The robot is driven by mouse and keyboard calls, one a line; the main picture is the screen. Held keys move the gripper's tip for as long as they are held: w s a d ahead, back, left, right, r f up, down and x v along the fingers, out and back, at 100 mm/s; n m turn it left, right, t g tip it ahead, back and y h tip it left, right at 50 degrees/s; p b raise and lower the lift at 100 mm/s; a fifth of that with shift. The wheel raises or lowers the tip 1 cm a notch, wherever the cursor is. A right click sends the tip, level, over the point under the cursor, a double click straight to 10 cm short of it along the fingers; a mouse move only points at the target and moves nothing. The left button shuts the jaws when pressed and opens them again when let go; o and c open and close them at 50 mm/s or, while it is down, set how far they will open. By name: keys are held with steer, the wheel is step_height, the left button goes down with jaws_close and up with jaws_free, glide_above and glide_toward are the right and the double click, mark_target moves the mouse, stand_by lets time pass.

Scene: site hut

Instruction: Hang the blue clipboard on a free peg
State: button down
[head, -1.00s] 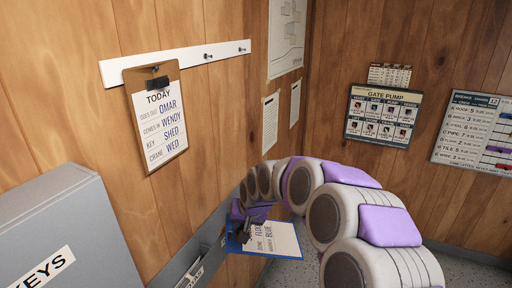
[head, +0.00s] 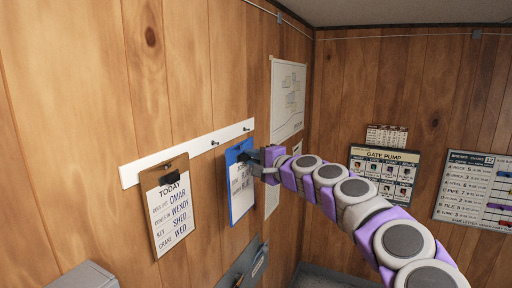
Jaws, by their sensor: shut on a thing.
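The blue clipboard (head: 238,207) is upright near the left wall, its paper facing out. Its top edge is close to the lower edge of the white peg rail (head: 192,147). My gripper (head: 251,160) is shut on the clipboard near its top right, hiding part of its clip and paper. Two bare pegs show: the middle peg (head: 214,143), just left of the clipboard's top, and the right peg (head: 246,129), just above it. I cannot tell whether the clipboard touches the wall or a peg.
A brown clipboard (head: 157,224) headed TODAY hangs at the rail's left end. A grey box (head: 84,276) is at bottom left and a grey wall holder (head: 238,268) is below the blue clipboard. A plan sheet (head: 287,100) and other papers are to the right.

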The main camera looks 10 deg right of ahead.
mark_target(241, 157)
steer(key=shift+w+a+r, duration=0.2)
steer(key=shift+w+a, duration=0.25)
steer(key=shift+a, duration=0.3)
steer(key=shift+w+a+f, duration=0.1)
steer(key=shift+w+a, duration=0.5)
steer(key=shift+a, duration=0.2)
steer(key=shift+w+a+f, duration=0.1)
steer(key=shift+w+a, duration=0.45)
steer(key=shift+a, duration=0.2)
steer(key=shift+w+a, duration=1)
steer(key=shift+a, duration=0.25)
steer(key=shift+s+d+f, duration=0.1)
